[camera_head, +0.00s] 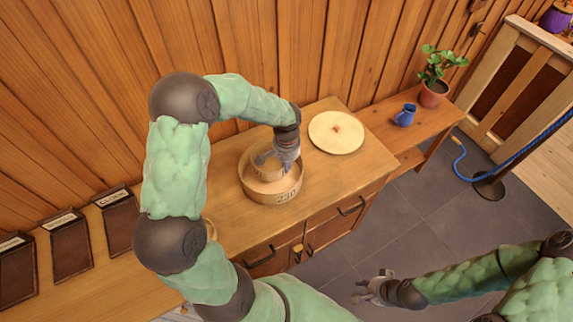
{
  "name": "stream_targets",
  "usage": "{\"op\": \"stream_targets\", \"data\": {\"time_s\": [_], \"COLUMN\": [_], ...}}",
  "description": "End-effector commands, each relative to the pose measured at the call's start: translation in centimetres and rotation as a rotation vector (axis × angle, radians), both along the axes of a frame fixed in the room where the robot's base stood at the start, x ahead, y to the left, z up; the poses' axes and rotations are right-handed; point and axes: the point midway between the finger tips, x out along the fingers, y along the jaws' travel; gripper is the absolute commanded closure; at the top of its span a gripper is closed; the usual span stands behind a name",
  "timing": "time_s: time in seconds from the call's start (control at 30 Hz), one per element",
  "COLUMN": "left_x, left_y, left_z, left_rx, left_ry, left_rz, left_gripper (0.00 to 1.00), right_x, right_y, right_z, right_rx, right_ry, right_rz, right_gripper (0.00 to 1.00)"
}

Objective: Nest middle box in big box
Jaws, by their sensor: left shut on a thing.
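The big box (286,196) is a round wooden box with dark marks on its side, standing open on the wooden cabinet top. The middle box (266,171) is a smaller round wooden box within the big box's rim. I cannot tell whether it rests on the bottom. My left gripper (268,160) reaches down from above and is shut on the middle box, hiding part of it. My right gripper (364,289) is empty over the grey floor at the lower right, its fingers apart.
A round pale lid (336,132) lies right of the big box. A blue jug (405,115) and potted plant (434,93) stand on a lower bench. A round wooden edge (210,229) shows beside my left arm.

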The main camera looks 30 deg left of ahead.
Motion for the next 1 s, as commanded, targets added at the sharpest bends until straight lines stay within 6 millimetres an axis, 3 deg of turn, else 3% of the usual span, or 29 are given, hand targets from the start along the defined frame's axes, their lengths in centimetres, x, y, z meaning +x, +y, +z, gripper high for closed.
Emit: {"op": "stream_targets", "data": {"time_s": [0.87,0.9,0.97,1.0], "left_x": [0.02,0.02,0.01,0.01], "left_y": [0.0,0.01,0.0,0.0], "left_z": [-0.37,-0.36,-0.37,-0.37], "left_rx": [0.0,0.0,0.0,0.0], "left_ry": [-0.001,-0.001,-0.001,-0.001], "left_rz": [0.0,0.0,0.0,0.0], "left_gripper": [1.0,0.85,0.68,0.66], "right_x": [0.0,0.0,0.0,0.01], "right_y": [0.0,0.0,0.0,0.0], "right_z": [-0.36,-0.36,-0.36,-0.36], "right_rx": [0.0,0.0,0.0,0.0], "right_ry": [0.0,0.0,0.0,0.0], "right_rz": [0.0,0.0,0.0,0.0], "right_gripper": [0.69,0.69,0.69,0.69]}}
